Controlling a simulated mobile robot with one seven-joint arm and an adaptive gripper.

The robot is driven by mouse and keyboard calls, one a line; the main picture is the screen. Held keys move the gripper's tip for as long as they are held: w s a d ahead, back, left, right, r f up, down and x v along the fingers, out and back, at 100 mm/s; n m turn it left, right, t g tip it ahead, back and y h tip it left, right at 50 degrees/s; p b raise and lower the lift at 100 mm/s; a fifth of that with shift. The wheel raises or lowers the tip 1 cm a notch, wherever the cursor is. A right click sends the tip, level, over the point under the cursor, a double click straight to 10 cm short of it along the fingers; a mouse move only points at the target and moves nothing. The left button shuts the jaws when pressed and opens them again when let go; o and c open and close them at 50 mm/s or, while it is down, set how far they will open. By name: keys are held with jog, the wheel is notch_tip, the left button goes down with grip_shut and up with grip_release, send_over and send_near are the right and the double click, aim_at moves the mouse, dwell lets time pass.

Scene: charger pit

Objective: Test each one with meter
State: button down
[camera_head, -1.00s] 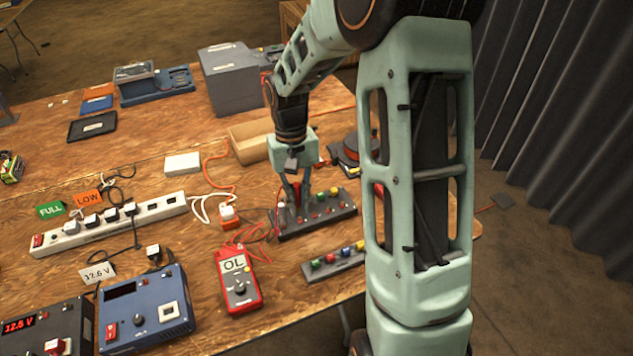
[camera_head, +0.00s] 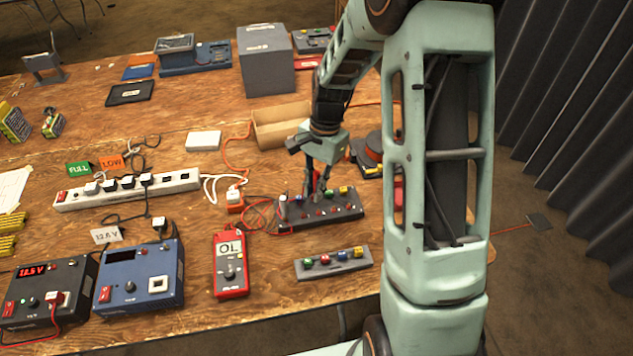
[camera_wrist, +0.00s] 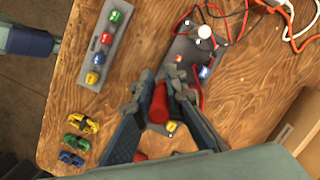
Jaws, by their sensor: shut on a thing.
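My gripper (camera_head: 318,192) is over the dark block (camera_head: 342,215) with several coloured caps. In the wrist view the gripper (camera_wrist: 160,92) is shut on a red cylindrical piece (camera_wrist: 158,105). The fingers hide part of the block, and I cannot tell whether the red piece touches it. White, blue and yellow caps show on the block there. A red meter (camera_head: 231,265) reads OL on the table, with red leads beside it. A smaller grey strip (camera_head: 345,266) in front of the block carries green, red, blue and yellow caps.
Loose leads lie left of the block. Coloured clips (camera_wrist: 78,142) show in the wrist view.

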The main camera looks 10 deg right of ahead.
jog(key=m, duration=0.3)
jog(key=w+f+m, duration=0.1)
jog(key=m, duration=0.1)
jog(key=shift+t, duration=0.3)
jog(key=shift+w+d+f+m+t+y+b, duration=0.15)
jog(key=shift+w+f+m+b, duration=0.1)
jog(key=shift+f+m+b, duration=0.7)
jog(key=shift+w+d+f+m+t+y+b, duration=0.1)
jog(key=shift+w+f+m+b, duration=0.15)
jog(key=shift+f+m, duration=0.75)
jog(key=shift+w+d+f+m+t+y+b, duration=0.15)
jog(key=shift+f+m+b, duration=0.4)
jog(key=shift+f, duration=0.95)
jog(key=shift+b+x, duration=0.5)
jog(key=shift+x, duration=0.4)
jog(key=shift+d, duration=0.2)
jog(key=c, duration=1.6)
grip_release()
jog(key=shift+a+p+v, duration=0.3)
jog(key=shift+p+v, duration=0.7)
jog(key=shift+v, duration=0.25)
jog(key=shift+a+p+v, duration=0.25)
jog(key=shift+p+v, duration=0.7)
jog(key=shift+v, duration=0.25)
jog(key=shift+a+p+v, duration=0.3)
jog(key=shift+p+v, duration=0.7)
jog(key=shift+v, duration=0.25)
